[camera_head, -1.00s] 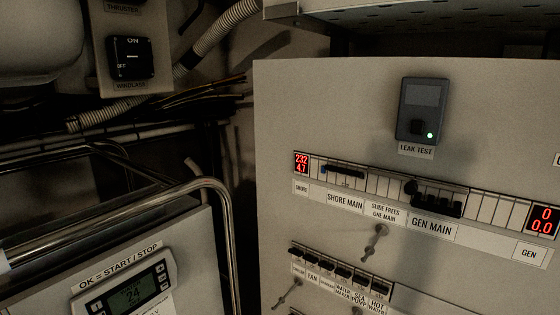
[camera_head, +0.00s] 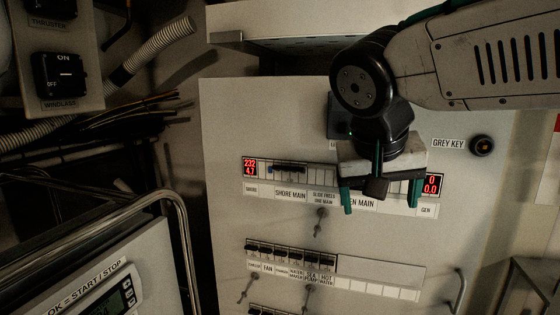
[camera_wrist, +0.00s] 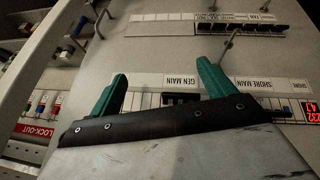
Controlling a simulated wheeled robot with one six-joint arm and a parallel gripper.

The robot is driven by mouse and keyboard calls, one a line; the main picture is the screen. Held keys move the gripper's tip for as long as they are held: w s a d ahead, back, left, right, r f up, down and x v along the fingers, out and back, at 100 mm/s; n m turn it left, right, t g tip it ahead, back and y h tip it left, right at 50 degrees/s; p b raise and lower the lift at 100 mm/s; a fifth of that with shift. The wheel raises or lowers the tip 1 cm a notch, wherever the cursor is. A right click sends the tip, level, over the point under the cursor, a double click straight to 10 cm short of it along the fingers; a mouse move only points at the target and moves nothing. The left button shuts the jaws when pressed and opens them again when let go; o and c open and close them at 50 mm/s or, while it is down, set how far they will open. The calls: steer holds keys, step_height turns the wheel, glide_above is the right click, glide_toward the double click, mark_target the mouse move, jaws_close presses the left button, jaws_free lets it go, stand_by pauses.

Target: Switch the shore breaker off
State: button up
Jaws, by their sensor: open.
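The shore breaker (camera_head: 290,168) is a dark switch in the breaker row above the SHORE MAIN label (camera_head: 290,194). The red shore display (camera_head: 249,167) beside it reads 232 and 4.7. My gripper (camera_head: 381,194) is open and empty, its green fingers pointing down in front of the GEN MAIN part of the row, right of the shore breaker. It hides most of the generator breaker in the head view. In the wrist view, upside down, the fingers (camera_wrist: 162,72) flank the dark generator breaker (camera_wrist: 181,99), with the SHORE MAIN label (camera_wrist: 256,84) to the right.
A small lever (camera_head: 321,215) sticks out below the SLIDE FREES ONE MAIN label. A lower row of small breakers (camera_head: 290,252) has more levers beneath. The leak test box (camera_head: 338,118) is partly behind my arm. A grey key switch (camera_head: 482,145) sits right. A metal rail (camera_head: 178,215) stands left.

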mark_target(288, 166)
steer(key=w+a+r+m+t, duration=0.1)
steer(key=w+a+r+t, duration=0.2)
steer(key=a, duration=0.5)
steer(key=w+a+r+m+t, duration=0.1)
steer(key=w+a+r, duration=0.2)
steer(key=a+r, duration=0.35)
steer(key=x, duration=0.3)
steer(key=a+x, duration=0.1)
steer(key=x, duration=0.4)
steer(key=shift+a+f, duration=0.25)
steer(key=shift+f, duration=0.35)
steer(key=c, duration=1)
